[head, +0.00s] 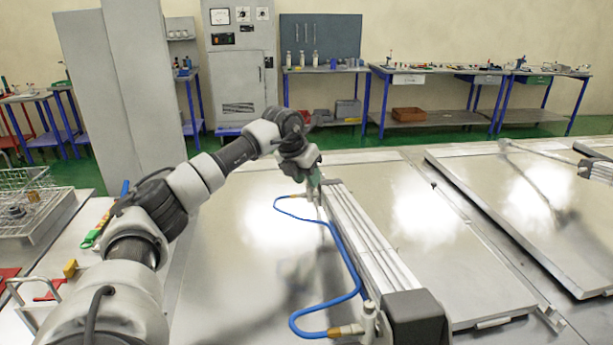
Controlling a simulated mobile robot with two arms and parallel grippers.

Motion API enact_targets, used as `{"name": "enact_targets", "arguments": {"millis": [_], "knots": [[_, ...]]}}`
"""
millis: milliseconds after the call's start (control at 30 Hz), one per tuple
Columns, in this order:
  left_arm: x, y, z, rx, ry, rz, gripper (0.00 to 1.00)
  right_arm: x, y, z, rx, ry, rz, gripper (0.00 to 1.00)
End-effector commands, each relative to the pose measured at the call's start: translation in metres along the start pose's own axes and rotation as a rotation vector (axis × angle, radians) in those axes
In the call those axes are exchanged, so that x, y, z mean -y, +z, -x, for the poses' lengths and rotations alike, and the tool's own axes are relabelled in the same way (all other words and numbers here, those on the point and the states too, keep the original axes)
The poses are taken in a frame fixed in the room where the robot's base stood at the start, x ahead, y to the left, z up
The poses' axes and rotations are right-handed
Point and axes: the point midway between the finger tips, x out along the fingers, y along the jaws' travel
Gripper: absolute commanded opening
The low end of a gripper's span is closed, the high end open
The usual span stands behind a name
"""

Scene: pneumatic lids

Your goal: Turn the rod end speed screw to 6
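A pneumatic cylinder (372,240) with a ribbed silver body lies over the metal lid, running from the middle of the head view towards me. A black block (416,318) closes its near end. A blue hose (350,270) runs beside it between a brass fitting at the far end (299,195) and another at the near end (345,331). My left gripper (314,186) points down at the cylinder's far end, close to the far fitting. Its fingertips are small and partly hidden, so I cannot tell whether they are shut. I cannot make out the speed screw or its numbers.
A second raised lid (540,200) is at the right, with white and black hardware (597,165) at the picture's edge. A wire basket (30,205) and a green-handled tool (95,233) are at the left. Workbenches (435,75) and a grey cabinet (240,70) stand behind.

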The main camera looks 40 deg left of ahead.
Motion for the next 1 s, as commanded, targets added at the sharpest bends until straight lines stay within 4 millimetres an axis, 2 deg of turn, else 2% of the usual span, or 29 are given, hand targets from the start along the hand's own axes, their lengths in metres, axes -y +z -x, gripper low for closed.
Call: {"name": "enact_targets", "arguments": {"millis": [33, 200, 233, 633, 1000], "knots": [[0.000, 0.000, 0.000, 0.000, 0.000, 0.000, 0.28, 0.000, 0.000, 0.000, 0.000, 0.000, 0.000, 0.32], [0.000, 0.000, 0.001, 0.000, 0.000, 0.000, 0.01, 0.000, 0.000, 0.000, 0.000, 0.000, 0.000, 0.32], [0.000, 0.000, 0.001, 0.000, 0.000, 0.000, 0.00, 0.000, 0.000, 0.000, 0.000, 0.000, 0.000, 0.32], [-0.001, 0.001, 0.001, 0.001, -0.030, -0.048, 0.00, 0.000, 0.000, 0.003, 0.000, -0.001, 0.000, 0.32], [-0.004, 0.002, 0.002, 0.002, -0.170, -0.286, 0.00, 0.001, -0.001, 0.015, 0.000, -0.001, 0.000, 0.32]]}}
